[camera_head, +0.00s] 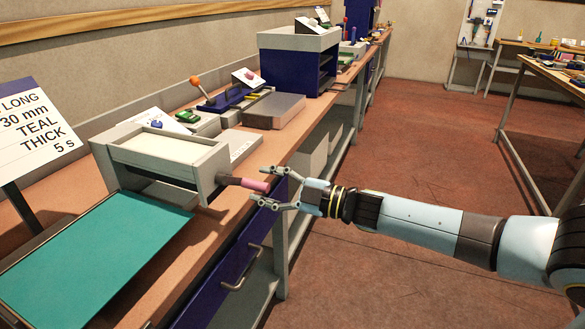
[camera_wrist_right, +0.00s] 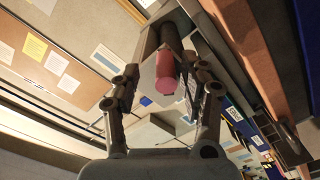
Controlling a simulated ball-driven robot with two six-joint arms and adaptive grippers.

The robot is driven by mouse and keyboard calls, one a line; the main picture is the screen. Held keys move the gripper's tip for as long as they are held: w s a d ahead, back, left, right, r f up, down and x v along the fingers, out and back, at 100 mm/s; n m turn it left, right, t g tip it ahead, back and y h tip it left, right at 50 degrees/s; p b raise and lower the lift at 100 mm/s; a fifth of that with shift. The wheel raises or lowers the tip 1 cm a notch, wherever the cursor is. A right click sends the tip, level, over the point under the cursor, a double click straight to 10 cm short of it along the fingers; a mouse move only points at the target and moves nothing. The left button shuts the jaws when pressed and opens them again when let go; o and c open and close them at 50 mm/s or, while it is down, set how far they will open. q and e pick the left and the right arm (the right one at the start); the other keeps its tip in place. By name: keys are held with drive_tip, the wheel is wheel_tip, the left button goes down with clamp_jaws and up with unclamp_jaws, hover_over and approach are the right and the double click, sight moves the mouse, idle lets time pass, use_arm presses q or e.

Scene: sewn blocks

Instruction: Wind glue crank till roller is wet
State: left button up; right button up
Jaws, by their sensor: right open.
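The grey glue box (camera_head: 165,158) stands on the bench with a pale inside. Its crank grip (camera_head: 250,184) is pink and sticks out from the box's right side on a grey rod. My right gripper (camera_head: 263,187) is open, with its fingers on either side of the grip's outer end; I cannot tell if they touch it. In the right wrist view the pink grip (camera_wrist_right: 172,75) points at the camera between the two open fingers (camera_wrist_right: 163,78). I cannot make out the roller or whether it is wet. My left gripper is not in view.
A teal sheet (camera_head: 95,255) lies in front of the glue box. A sign (camera_head: 38,130) reads 30 mm, teal, thick, 5 s. A blue drawer (camera_head: 235,265) with a handle is below the bench edge. An orange-knobbed lever (camera_head: 195,81) stands farther back.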

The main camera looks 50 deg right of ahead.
drive_tip(key=v, duration=1)
drive_tip(key=n+b, duration=1.2)
drive_tip(key=n, duration=0.5)
approach(249, 185)
drive_tip(key=w, duration=0.4)
drive_tip(key=x, duration=0.3)
drive_tip(key=shift+s+a+f, duration=0.1)
drive_tip(key=shift+s+a, duration=0.05)
drive_tip(key=shift+x, duration=0.95)
